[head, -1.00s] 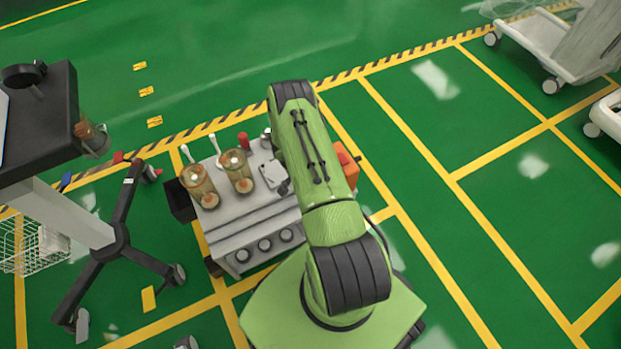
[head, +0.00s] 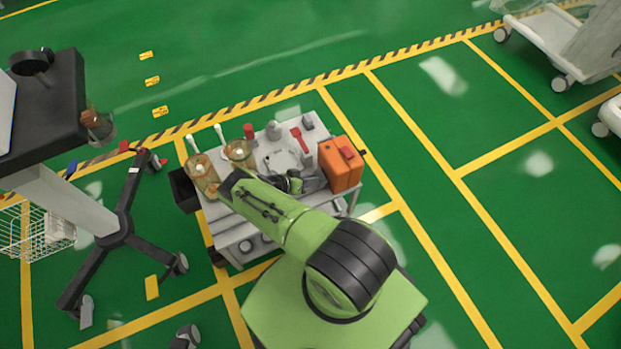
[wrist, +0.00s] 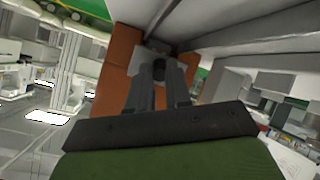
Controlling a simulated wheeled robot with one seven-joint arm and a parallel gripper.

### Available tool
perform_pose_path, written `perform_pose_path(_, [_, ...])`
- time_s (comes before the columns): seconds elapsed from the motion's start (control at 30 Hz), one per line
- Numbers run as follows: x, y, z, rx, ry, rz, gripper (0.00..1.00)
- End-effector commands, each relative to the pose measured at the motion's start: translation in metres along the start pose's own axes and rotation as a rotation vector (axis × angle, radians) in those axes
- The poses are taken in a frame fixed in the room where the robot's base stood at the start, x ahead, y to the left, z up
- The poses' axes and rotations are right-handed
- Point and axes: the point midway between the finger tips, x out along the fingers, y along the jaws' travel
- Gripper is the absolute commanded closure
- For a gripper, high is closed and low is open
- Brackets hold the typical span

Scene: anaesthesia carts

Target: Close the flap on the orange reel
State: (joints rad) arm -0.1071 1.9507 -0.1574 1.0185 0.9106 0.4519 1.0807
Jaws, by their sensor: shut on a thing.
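The orange reel (head: 338,166) is a box-like orange body with a red piece on top, standing at the right end of the grey cart in the head view. Its orange side also shows behind my fingers in the wrist view (wrist: 119,65). My gripper (wrist: 163,70) points at it, with its fingers close together on a small dark grey part (wrist: 158,48) against the orange face. In the head view my gripper is beside the reel's left side, largely hidden by my arm. I cannot tell clearly whether the dark part is the flap.
The cart top (head: 270,135) holds two amber jars (head: 202,172), a red-handled tool (head: 300,138) and small grey items near the reel. A dark wheeled stand (head: 122,225) with a wire basket is at the left.

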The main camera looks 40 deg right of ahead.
Motion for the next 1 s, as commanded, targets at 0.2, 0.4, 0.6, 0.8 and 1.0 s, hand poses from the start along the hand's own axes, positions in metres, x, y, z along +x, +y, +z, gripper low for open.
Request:
perform_pose_path(0.2, [0.0011,-0.0019,0.0024,-0.004,0.034,0.021,1.0])
perform_pose_path(0.4, [0.0012,-0.0023,0.0023,-0.004,0.041,0.025,1.0])
perform_pose_path(0.6, [0.0013,-0.0022,0.0025,-0.004,0.039,0.025,1.0])
perform_pose_path(0.8, [0.0015,-0.0019,0.0024,-0.004,0.04,0.026,0.58])
perform_pose_path(1.0, [0.0017,-0.0016,0.0022,-0.004,0.04,0.027,0.56])
